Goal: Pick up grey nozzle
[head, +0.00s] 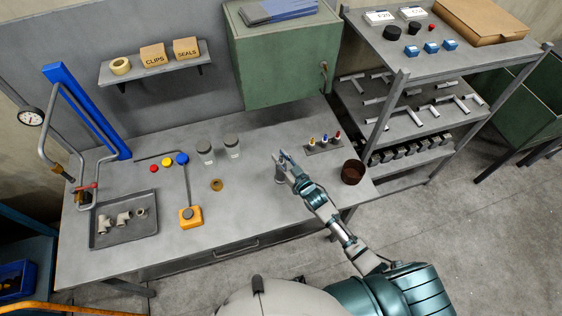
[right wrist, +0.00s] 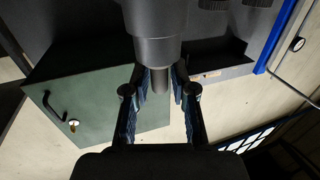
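The grey nozzle (head: 279,176) stands on the workbench, right of the two grey jars, in the head view. In the right wrist view, which looks upside down, it is a dark grey stepped cylinder (right wrist: 156,22) with a narrow tip. My right gripper (head: 284,157) is at the nozzle's upper end. In the right wrist view the right gripper's fingers (right wrist: 160,83) are apart, one on each side of the narrow tip, with a small gap visible. The nozzle's far side is hidden. My left gripper is not in view.
On the bench (head: 125,262), a small plate with coloured-tip pieces (head: 323,146) and a dark red cup (head: 352,172) lie right of the gripper. A brass ring (head: 216,184), jars (head: 205,153), an orange button box (head: 190,216) and a fittings tray (head: 140,236) lie left. A green cabinet (head: 280,65) hangs behind.

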